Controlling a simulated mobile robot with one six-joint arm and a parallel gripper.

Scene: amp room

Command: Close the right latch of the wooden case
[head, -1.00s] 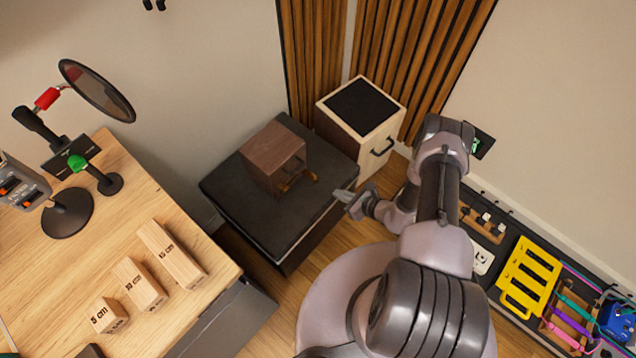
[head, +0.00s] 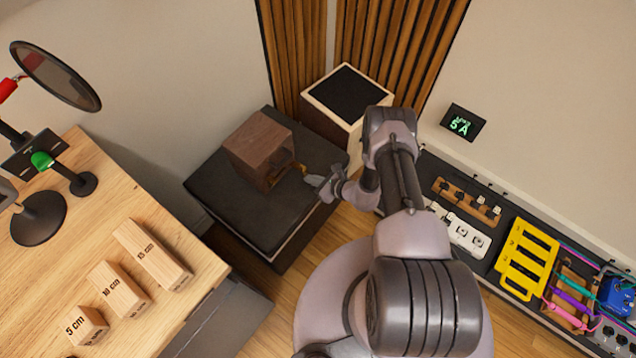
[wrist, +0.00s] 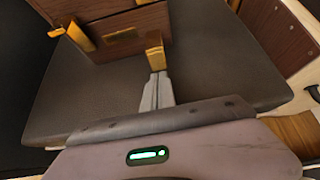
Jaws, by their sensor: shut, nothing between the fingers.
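The wooden case (head: 258,148) is a dark brown box on a black-topped stand (head: 225,192); its front also shows in the wrist view (wrist: 122,38). Two brass latches show there. The right latch (wrist: 154,52) hangs at the case's right front, and the left latch (wrist: 80,37) sticks out from the front at the left. My gripper (wrist: 158,76) is shut and empty, its tips at the lower end of the right latch. I cannot tell whether they touch. In the head view my gripper (head: 308,178) is just right of the case front.
A pale cabinet (head: 347,100) with a black top stands behind and right of the stand. A wooden table (head: 70,250) with measuring blocks (head: 150,255) is at the left. A low shelf with yellow racks (head: 527,258) runs along the right wall.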

